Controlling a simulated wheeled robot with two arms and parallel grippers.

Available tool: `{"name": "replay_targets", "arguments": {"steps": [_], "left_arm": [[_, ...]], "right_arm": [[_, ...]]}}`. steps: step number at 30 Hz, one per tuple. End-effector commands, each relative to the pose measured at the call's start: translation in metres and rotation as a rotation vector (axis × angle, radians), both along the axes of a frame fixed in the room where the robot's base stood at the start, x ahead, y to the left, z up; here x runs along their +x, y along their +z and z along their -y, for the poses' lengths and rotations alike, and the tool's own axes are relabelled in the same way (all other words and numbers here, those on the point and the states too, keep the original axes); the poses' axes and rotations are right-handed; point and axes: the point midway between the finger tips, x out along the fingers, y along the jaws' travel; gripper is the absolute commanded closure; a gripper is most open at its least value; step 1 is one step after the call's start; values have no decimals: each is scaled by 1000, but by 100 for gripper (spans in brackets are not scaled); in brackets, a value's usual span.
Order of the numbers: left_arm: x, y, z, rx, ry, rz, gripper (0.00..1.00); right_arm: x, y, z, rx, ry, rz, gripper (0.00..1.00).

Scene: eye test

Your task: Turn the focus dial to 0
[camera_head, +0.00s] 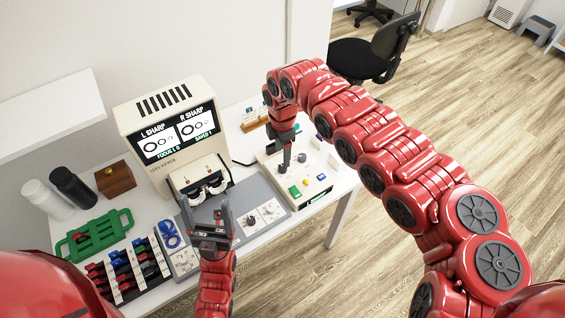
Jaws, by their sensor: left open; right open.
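The white viewer machine (140,121) stands at the back of the table. Its screen (178,133) shows "L SHARP" and "R SHARP" above ring pictures, with a small green "FOCUS L" line whose digit is too small to read surely. A pale control box (311,186) to its right carries small knobs and coloured buttons; I cannot read which knob is the focus dial. My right gripper (286,165) points down over this box, seen edge-on, at or just above a dark knob (283,170); contact is unclear. My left gripper (208,208) is open and empty before the viewer's eyepieces (206,188).
Left are a green rack (95,236), a tray of coloured pieces (128,272), a blue coil (170,234), a brown box (115,179), black (72,188) and white (47,200) cylinders. A chair (372,58) stands beyond.

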Motion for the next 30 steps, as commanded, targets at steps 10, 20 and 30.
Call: {"name": "replay_targets", "arguments": {"steps": [10, 20, 30], "left_arm": [[0, -27, 0, 0, 0, 0, 20], [0, -31, 0, 0, 0, 0, 20], [0, -30, 0, 0, 0, 0, 20]], "right_arm": [[1, 84, -1, 2, 1, 5, 36], [0, 113, 0, 0, 0, -1, 36], [0, 113, 0, -1, -1, -2, 36]]}}
